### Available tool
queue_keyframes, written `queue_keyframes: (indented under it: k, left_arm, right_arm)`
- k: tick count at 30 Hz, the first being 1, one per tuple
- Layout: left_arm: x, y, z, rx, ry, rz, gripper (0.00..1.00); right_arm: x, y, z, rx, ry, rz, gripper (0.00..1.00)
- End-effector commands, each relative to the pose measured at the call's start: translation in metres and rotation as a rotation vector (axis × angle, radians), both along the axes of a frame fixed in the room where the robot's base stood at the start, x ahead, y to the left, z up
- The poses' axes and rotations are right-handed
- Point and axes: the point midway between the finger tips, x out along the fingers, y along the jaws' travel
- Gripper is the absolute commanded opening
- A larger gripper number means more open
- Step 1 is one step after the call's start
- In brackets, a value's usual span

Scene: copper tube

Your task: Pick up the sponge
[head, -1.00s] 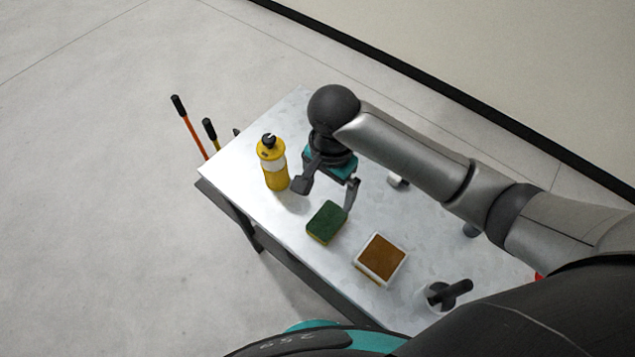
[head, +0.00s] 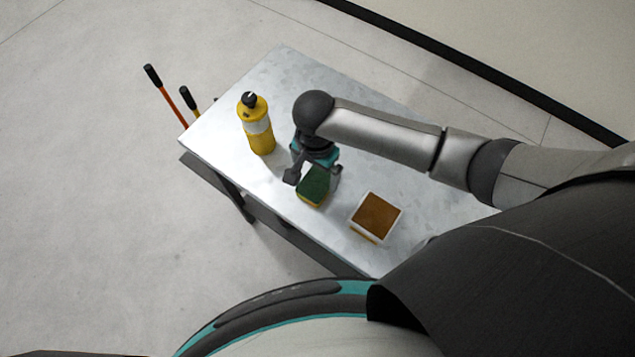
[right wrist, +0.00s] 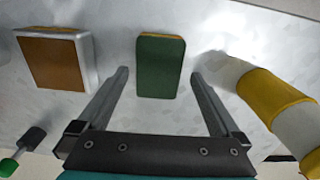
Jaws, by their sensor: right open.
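The sponge (head: 313,187) is a green and yellow block lying on the metal table (head: 283,72), green side up. My right gripper (head: 314,174) is open and right at the sponge in the head view, its fingers to either side. In the right wrist view the sponge (right wrist: 160,66) lies ahead of and between the two open fingers (right wrist: 158,78), with clear gaps on both sides. Nothing is held. My left gripper is not in view.
A yellow bottle (head: 257,130) with a black cap stands to the left of the gripper. A white box with a brown top (head: 376,217) stands to the right of the sponge. Orange and yellow handles (head: 170,98) stick up beyond the table's left edge.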

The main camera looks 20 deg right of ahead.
Motion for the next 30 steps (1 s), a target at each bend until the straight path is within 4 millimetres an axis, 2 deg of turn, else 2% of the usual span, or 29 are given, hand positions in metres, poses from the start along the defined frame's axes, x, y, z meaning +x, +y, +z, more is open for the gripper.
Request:
queue_keyframes:
  k: [1,6,14,30]
  left_arm:
    - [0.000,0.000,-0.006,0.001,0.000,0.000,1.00]
    - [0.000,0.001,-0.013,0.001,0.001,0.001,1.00]
    - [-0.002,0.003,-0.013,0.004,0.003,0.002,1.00]
    - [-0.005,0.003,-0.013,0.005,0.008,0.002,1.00]
  right_arm:
    - [-0.002,0.000,-0.012,-0.003,0.002,0.001,1.00]
    - [-0.003,0.000,-0.031,-0.002,0.001,0.000,1.00]
    - [-0.003,0.000,-0.032,-0.001,0.000,0.000,1.00]
    - [-0.003,0.000,-0.032,-0.001,0.000,0.000,0.41]
